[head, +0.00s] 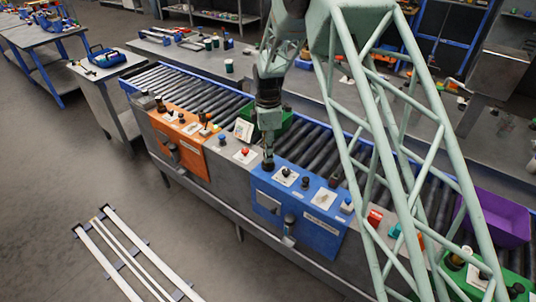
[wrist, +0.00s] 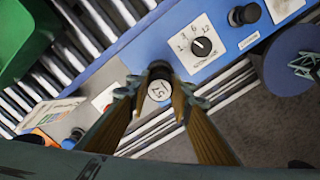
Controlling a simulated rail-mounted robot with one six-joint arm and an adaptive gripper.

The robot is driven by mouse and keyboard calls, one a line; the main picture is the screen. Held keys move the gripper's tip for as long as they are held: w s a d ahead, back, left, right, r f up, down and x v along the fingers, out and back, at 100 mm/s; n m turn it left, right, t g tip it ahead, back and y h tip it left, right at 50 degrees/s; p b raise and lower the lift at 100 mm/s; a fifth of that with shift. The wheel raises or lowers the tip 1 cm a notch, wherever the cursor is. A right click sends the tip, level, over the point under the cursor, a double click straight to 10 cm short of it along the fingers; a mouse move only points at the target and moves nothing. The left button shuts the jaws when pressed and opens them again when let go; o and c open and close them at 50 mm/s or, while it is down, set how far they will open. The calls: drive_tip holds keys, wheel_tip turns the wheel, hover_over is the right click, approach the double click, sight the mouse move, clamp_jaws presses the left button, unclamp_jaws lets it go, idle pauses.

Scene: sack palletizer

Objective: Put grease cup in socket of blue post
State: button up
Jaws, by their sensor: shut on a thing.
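My gripper (wrist: 160,88) is shut on a dark round cup with a white disc marked "57" on top, which I take to be the grease cup (wrist: 159,91). In the head view my gripper (head: 268,158) points down at the left end of the blue post's panel (head: 297,222), with the dark cup at its tips. The blue panel (wrist: 140,52) also shows in the wrist view, beneath the fingers. The cup's lower part and the socket are hidden, so I cannot tell whether the cup is seated or just above the panel.
A dial knob (wrist: 201,47) and a black button (wrist: 245,14) stand close by on the blue panel. A green bin (head: 281,124) sits on the rollers behind. The orange panel (head: 181,140) is to the left, a purple bin (head: 497,216) to the right.

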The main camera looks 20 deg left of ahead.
drive_tip(key=shift+f, duration=0.25)
drive_tip(key=o, duration=0.9)
drive_tip(key=shift+r, duration=0.1)
drive_tip(key=shift+r+p, duration=0.5)
drive_tip(key=shift+r, duration=5.55)
drive_tip(key=shift+r, duration=0.1)
